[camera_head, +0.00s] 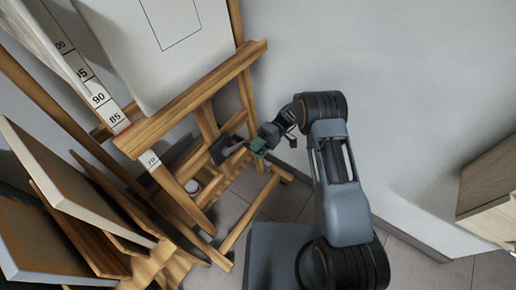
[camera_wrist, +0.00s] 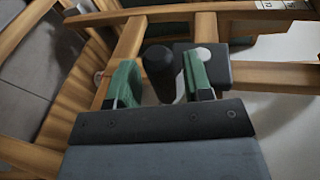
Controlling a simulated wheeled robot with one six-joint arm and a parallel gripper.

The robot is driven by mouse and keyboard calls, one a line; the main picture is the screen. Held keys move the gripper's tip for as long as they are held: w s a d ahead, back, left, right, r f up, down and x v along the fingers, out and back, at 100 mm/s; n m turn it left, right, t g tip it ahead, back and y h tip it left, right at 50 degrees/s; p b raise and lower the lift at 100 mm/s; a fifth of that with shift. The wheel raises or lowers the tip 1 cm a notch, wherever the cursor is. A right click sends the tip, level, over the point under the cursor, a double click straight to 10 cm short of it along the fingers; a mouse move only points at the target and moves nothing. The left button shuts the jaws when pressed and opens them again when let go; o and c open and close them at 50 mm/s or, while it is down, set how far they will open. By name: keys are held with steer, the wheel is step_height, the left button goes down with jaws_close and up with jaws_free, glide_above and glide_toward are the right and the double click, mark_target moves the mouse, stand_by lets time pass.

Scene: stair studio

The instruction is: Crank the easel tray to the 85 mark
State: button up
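The wooden easel tray (camera_head: 200,97) crosses the easel and holds a white canvas. The white scale (camera_head: 83,72) shows 90 and 85 labels; a red mark (camera_head: 122,127) is at its lower end, just below the 85 label by the tray's left end. The dark crank box (camera_head: 220,149) is on the easel below the tray, and also shows in the wrist view (camera_wrist: 240,74). My gripper (camera_head: 259,147) is at the crank. In the wrist view, its green fingers (camera_wrist: 160,84) stand apart on either side of the black crank knob (camera_wrist: 158,64), with narrow gaps visible.
Leaning panels (camera_head: 75,180) stand at the left, close to the easel's legs. A small white and red container (camera_head: 193,187) is under the easel. A wooden cabinet (camera_head: 490,195) is at the right edge. The plain wall is behind my arm.

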steer(key=shift+o, duration=0.4)
steer(key=shift+r, duration=0.55)
step_height(320, 180, up, 3)
steer(key=shift+f+p, duration=0.1)
steer(key=shift+p, duration=0.6)
steer(key=s+d+r+p, duration=0.2)
steer(key=s+r, duration=0.2)
steer(key=s, duration=0.2)
steer(key=s+d+r+p, duration=0.2)
steer(key=s+d+r, duration=0.1)
steer(key=s+r, duration=0.2)
steer(key=shift+s+d, duration=0.3)
steer(key=shift+s, duration=0.65)
steer(key=shift+r, duration=0.1)
steer(key=shift+c, duration=0.3)
